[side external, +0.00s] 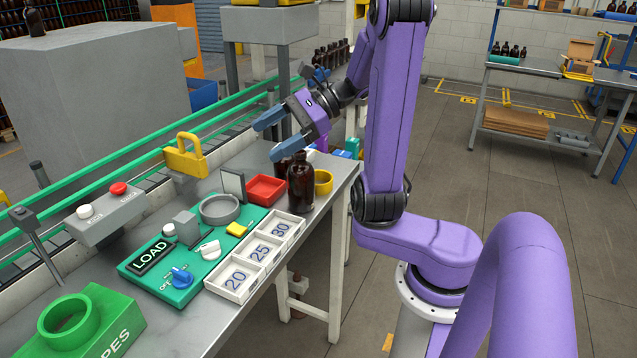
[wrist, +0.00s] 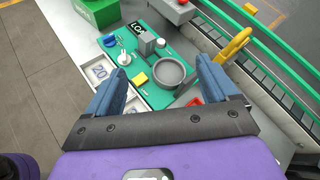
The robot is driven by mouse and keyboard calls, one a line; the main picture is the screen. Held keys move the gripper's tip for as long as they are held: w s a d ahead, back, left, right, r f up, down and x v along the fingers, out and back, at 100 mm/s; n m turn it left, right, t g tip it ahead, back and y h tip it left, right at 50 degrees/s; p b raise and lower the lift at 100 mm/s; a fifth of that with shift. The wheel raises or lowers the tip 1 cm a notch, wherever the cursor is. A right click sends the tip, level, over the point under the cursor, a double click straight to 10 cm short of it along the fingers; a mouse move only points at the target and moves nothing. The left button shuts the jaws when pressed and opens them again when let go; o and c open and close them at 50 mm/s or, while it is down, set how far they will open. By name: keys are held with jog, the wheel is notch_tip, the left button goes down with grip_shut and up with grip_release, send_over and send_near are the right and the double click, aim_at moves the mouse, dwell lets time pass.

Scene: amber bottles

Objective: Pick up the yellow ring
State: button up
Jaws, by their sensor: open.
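A yellow round piece that looks like a ring or short cup (side external: 323,182) sits on the right end of the bench, behind and right of a dark amber bottle (side external: 300,185). The bottle partly hides it in the side view, and I do not make it out in the wrist view. My gripper (side external: 266,140) is open and empty, in the air above the bench and up-left of the yellow piece. In the wrist view my two blue fingers (wrist: 160,80) are wide apart, with a grey round dish (wrist: 169,72) seen between and below them.
A red tray (side external: 266,190), numbered white bins (side external: 255,258) and a green panel (side external: 170,262) with a blue knob crowd the bench. A yellow handle-shaped piece (side external: 186,160) stands near the green conveyor rail (side external: 130,160). A green box (side external: 95,325) is at the front left.

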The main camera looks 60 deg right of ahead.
jog(key=d+m+t+h, duration=0.1)
jog(key=d+m, duration=0.1)
jog(key=s+d+m+t+h, duration=0.1)
jog(key=d+m+t+h, duration=0.1)
jog(key=d+m, duration=0.1)
jog(key=s+d+m+t+h, duration=0.1)
jog(key=d+m+t+h, duration=0.1)
jog(key=d+m, duration=0.1)
jog(key=shift+s+d+r, duration=0.15)
jog(key=shift+d+r, duration=0.1)
jog(key=shift+r, duration=0.15)
jog(key=s+d+m+t+h, duration=0.2)
jog(key=s+d+m+h, duration=0.4)
jog(key=d+m+h, duration=0.1)
send_near(318, 178)
jog(key=w+a+r, duration=0.1)
jog(key=a+r, duration=0.1)
jog(key=a, duration=0.1)
jog(key=shift+x, duration=3.75)
jog(key=shift+s+d+f, duration=0.1)
jog(key=shift+d, duration=0.05)
jog(key=c, duration=0.6)
